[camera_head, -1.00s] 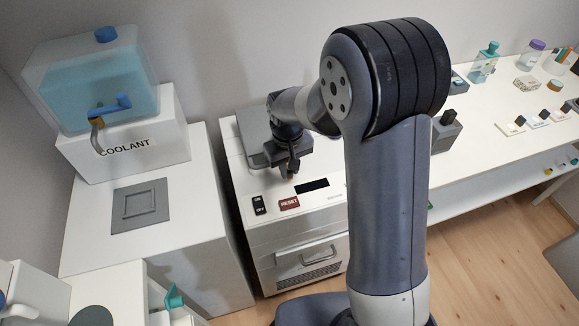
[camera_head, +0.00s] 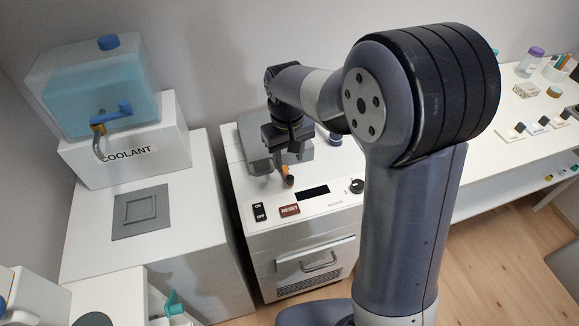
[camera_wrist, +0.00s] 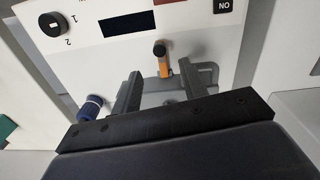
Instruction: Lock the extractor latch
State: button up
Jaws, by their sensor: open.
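The extractor latch looks to be the small orange lever with a black knob (camera_wrist: 162,62) in the wrist view. It also shows as an orange lever with a dark tip (camera_head: 288,178) in the head view, on top of the white machine (camera_head: 235,165) in front of a grey lid (camera_head: 252,130). My gripper (camera_wrist: 159,70) is open, its two dark fingers on either side of the lever in the wrist view. In the head view my gripper (camera_head: 278,160) is just above and behind the knob. Contact cannot be told.
The machine's front panel has an ON/OFF switch (camera_head: 260,212), a red RESET button (camera_head: 289,210), a dark display (camera_head: 312,192) and a dial (camera_head: 356,186). A blue-topped cylinder (camera_wrist: 92,107) stands beside the gripper. A coolant tank (camera_head: 95,90) stands at left.

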aim_at(290, 177)
jog(key=shift+r, duration=1.6)
jog(key=shift+f, duration=0.1)
notch_tip(290, 177, down, 11)
jog(key=shift+d, duration=0.1)
jog(key=shift+w+d+r+n, duration=0.1)
jog(key=shift+r+n, duration=0.2)
jog(key=shift+n, duration=0.3)
jog(key=shift+r, duration=0.75)
